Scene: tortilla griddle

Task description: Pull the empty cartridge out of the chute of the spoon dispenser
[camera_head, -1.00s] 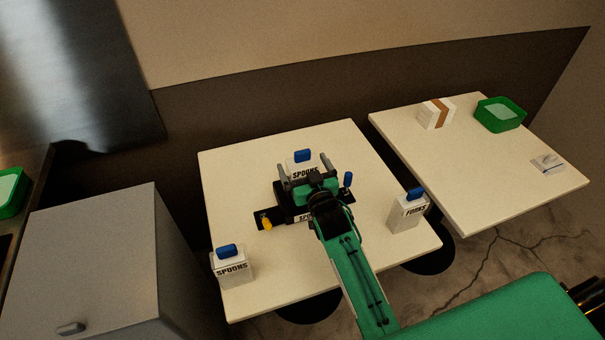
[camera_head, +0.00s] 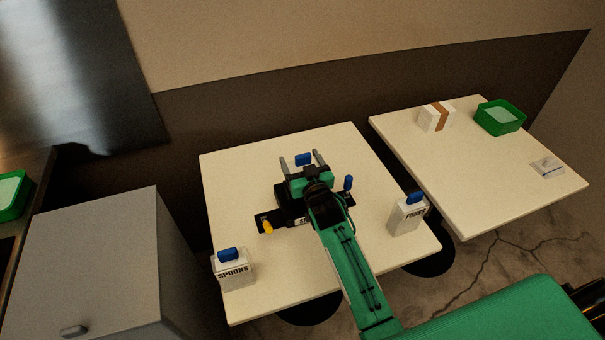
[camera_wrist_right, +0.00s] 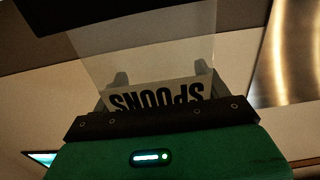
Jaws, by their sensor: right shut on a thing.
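The spoon dispenser (camera_head: 291,213) is a black unit in the middle of the near table, largely hidden under my right arm. My right gripper (camera_head: 302,160) is over it, its two grey fingers on either side of the cartridge and shut on it. The cartridge's blue tab (camera_head: 303,160) shows between the fingers. In the right wrist view the cartridge (camera_wrist_right: 160,96) shows a white SPOONS label, upside down, with a clear body beyond it. Whether its lower end is still in the chute is hidden. My left gripper is not in view.
On the same table (camera_head: 235,175) a SPOONS cartridge (camera_head: 233,272) stands at front left and a FORKS cartridge (camera_head: 407,215) at right. A yellow knob (camera_head: 267,226) and blue lever (camera_head: 348,184) flank the dispenser. Another table (camera_head: 465,160) holds a green bin (camera_head: 499,118).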

